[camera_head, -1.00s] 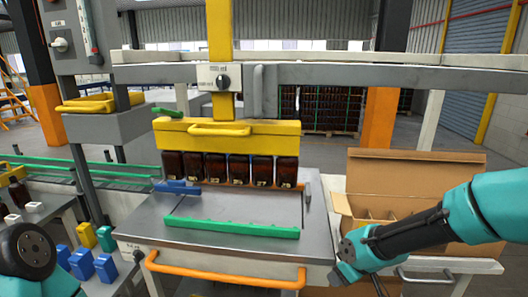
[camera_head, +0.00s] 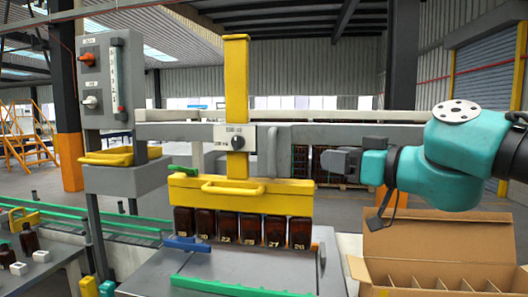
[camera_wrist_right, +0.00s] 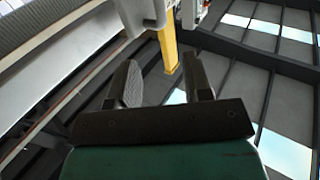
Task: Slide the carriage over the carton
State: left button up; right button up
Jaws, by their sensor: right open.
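The carriage, a yellow head (camera_head: 290,197) on a yellow post with a knob box (camera_head: 228,137), hangs from the grey rail left of the carton. Several amber bottles (camera_head: 251,228) stand in a row directly under the head; I cannot tell whether it grips them. A grey upright handle (camera_head: 270,152) is beside the knob box. The open carton (camera_head: 412,242), with cardboard dividers, is at the lower right. My right gripper (camera_head: 335,161) is at rail height, right of the grey handle and apart from it. Its jaws are open and empty in the right wrist view (camera_wrist_right: 162,85). My left gripper is out of view.
The grey rail (camera_head: 350,135) runs across behind my right gripper. A green bar (camera_head: 235,287) lies on the metal table in front of the bottles. A control panel (camera_head: 100,80) stands at the left above a yellow-handled tray (camera_head: 120,157).

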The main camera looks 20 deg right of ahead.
aim_at(272, 167)
jog(key=shift+w+f, duration=0.1)
jog(key=shift+w, duration=0.05)
jog(key=x, duration=1.7)
jog(key=shift+w, duration=0.15)
grip_shut()
